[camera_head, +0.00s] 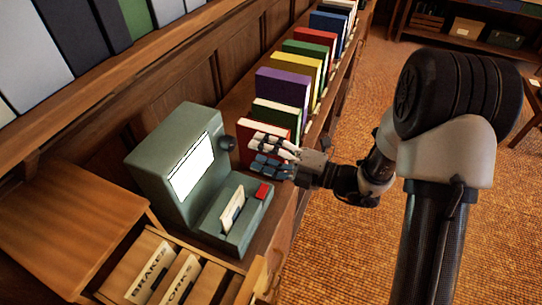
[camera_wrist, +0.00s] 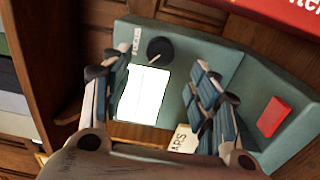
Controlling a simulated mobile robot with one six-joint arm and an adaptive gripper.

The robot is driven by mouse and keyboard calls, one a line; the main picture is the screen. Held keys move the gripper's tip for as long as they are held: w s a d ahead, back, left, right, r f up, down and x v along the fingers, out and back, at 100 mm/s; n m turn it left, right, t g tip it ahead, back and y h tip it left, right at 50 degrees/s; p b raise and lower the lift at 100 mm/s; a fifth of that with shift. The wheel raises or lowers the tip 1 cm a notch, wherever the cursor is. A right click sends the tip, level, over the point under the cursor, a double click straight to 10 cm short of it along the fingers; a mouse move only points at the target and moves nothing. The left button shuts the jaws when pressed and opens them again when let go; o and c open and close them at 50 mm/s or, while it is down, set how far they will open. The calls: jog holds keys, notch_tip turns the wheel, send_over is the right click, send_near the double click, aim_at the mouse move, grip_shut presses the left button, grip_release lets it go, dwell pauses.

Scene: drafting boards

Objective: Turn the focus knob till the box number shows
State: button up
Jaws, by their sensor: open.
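The grey-green reader (camera_head: 165,140) stands on the shelf, its bright white screen (camera_head: 190,169) facing right. The screen looks blank in the head view; in the wrist view the screen (camera_wrist: 143,92) has only faint marks, and I can read no number. The black focus knob (camera_head: 228,143) sits on the reader's upper right side. In the wrist view the knob (camera_wrist: 160,50) has a pale pointer line and a small label (camera_wrist: 136,41) beside it. My gripper (camera_head: 258,151) is open, to the right of the knob and apart from it. Its fingers (camera_wrist: 160,70) straddle the view of the knob, empty.
A red button (camera_head: 263,191) and an upright card (camera_head: 232,211) are on the reader's lower base. A row of coloured binders (camera_head: 283,91) stands close behind my gripper.

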aim_at(233, 145)
jog(key=x, duration=0.7)
jog(key=shift+a+r, duration=0.1)
jog(key=shift+a, duration=0.1)
jog(key=shift+w+a, duration=0.25)
jog(key=shift+a, duration=0.35)
